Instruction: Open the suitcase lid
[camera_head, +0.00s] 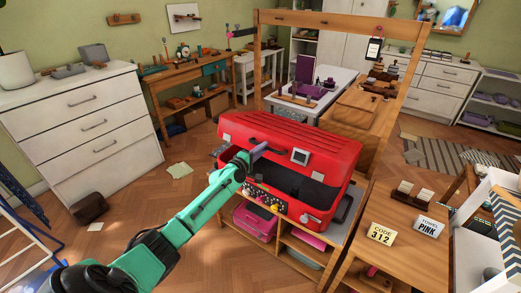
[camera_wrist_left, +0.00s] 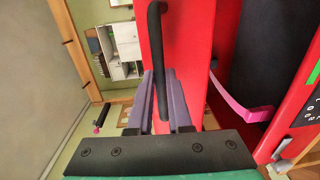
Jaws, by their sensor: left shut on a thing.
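The red suitcase has its lid (camera_head: 325,140) raised partway, with a dark gap between the lid and the base (camera_head: 318,222). My left gripper (camera_head: 257,153) is at the front of the lid, left of a small white-framed panel. In the left wrist view, the purple fingers of this gripper (camera_wrist_left: 162,95) are shut on the black handle (camera_wrist_left: 157,40), which stands out from the red lid. A pink strap (camera_wrist_left: 240,106) spans the gap beside the dark inside. Most of the suitcase's contents are hidden. My right gripper is not in view.
The suitcase stands on a low wooden unit with a pink bin (camera_head: 255,221) beneath. On the right, a wooden table (camera_head: 408,245) carries cards reading "CODE 312" (camera_head: 381,234) and "TOWEL PINK" (camera_head: 428,227). A white dresser (camera_head: 85,125) stands left; floor between is mostly clear.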

